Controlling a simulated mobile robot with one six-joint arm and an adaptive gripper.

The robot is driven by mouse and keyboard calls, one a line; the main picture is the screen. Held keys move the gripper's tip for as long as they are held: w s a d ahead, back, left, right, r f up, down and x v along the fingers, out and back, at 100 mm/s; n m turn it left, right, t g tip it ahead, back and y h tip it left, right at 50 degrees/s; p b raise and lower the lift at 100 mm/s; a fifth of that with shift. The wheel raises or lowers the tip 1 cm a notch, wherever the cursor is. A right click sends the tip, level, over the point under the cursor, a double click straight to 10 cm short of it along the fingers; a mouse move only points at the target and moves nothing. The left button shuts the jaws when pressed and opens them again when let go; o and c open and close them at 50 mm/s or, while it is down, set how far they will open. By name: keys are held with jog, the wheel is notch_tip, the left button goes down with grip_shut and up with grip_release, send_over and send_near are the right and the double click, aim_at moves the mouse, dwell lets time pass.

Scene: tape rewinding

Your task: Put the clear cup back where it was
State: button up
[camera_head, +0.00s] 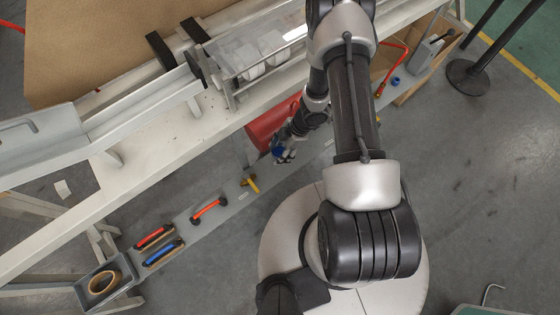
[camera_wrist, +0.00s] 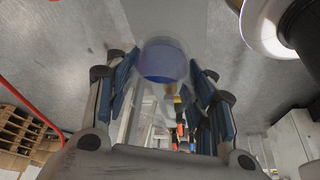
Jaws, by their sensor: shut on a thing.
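The clear cup (camera_wrist: 163,62), see-through with a blue part at its end, sits between the two fingers of my gripper (camera_wrist: 165,90) in the wrist view. My gripper is shut on it. In the head view my gripper (camera_head: 285,153) is beside the white bench, over the grey tool strip, with a small blue patch showing at its fingers. The cup's clear wall is hard to make out there, and my arm covers part of the area.
A red cylinder (camera_head: 272,124) is close by my gripper. The grey strip (camera_head: 228,215) holds a yellow-handled tool (camera_head: 250,184), a red-handled tool (camera_head: 208,208) and red and blue tools (camera_head: 163,252). A tray (camera_head: 82,292) with a tape roll is at lower left.

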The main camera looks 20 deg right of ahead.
notch_tip(320, 180, down, 8)
jog(key=shift+r+b, duration=0.15)
jog(key=shift+b, duration=1.1)
jog(key=shift+f, duration=0.2)
jog(key=o, duration=1.2)
jog(key=p+v, duration=0.3)
jog(key=v, duration=0.5)
jog(key=shift+a, duration=0.1)
